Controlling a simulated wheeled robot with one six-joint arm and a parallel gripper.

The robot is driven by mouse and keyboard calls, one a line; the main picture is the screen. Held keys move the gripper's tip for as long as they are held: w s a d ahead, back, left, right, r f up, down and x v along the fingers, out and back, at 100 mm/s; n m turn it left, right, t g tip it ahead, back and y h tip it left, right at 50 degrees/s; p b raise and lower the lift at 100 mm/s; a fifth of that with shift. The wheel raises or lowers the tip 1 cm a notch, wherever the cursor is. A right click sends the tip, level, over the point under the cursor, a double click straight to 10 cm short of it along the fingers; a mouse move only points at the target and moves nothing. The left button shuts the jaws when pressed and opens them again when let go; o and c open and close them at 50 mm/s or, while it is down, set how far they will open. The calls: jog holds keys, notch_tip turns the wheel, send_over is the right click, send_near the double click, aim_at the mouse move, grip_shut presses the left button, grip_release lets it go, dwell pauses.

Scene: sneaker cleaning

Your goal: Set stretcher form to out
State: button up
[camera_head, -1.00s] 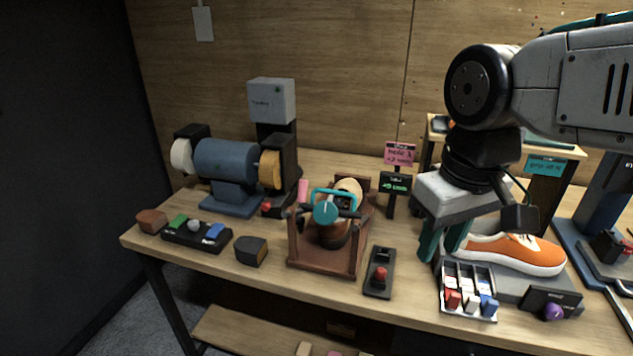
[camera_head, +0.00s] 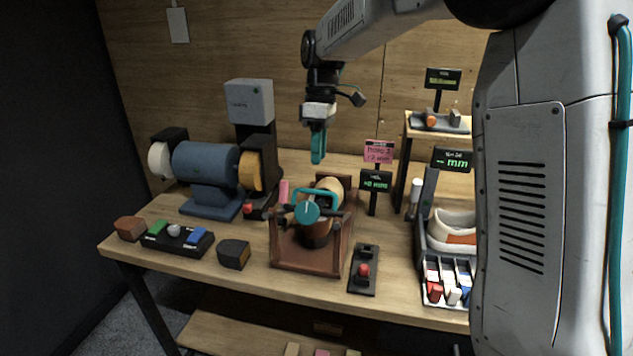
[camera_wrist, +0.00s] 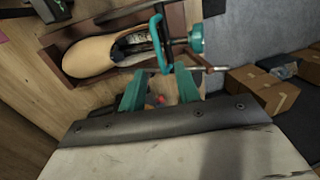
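The stretcher (camera_head: 297,258) is a brown wooden frame in the middle of the bench. It holds a tan shoe form (camera_head: 329,186) with a teal handle and round knob (camera_head: 307,209) at its front. In the wrist view the tan form (camera_wrist: 90,58) lies in its frame, with the teal handle (camera_wrist: 160,42) beyond my fingertips. A green-lit display (camera_head: 375,182) beside it seems to read +0 mm, below a pink card (camera_head: 378,152) that seems to read +2 mm. My gripper (camera_head: 318,148) hangs above and behind the stretcher. Its teal fingers (camera_wrist: 160,88) are apart, with nothing between them.
A blue grinder (camera_head: 206,165) with two wheels stands at left. A button block (camera_head: 178,238) lies before it. A red-button switch (camera_head: 363,272) lies right of the stretcher. A shoe (camera_head: 455,228) and a bottle rack (camera_head: 447,295) are partly hidden by my arm at right.

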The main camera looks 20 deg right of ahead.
jog(key=f, duration=0.5)
jog(key=s+f, duration=0.1)
jog(key=f, duration=0.2)
jog(key=shift+a, duration=0.4)
jog(key=shift+r, duration=0.1)
grip_shut()
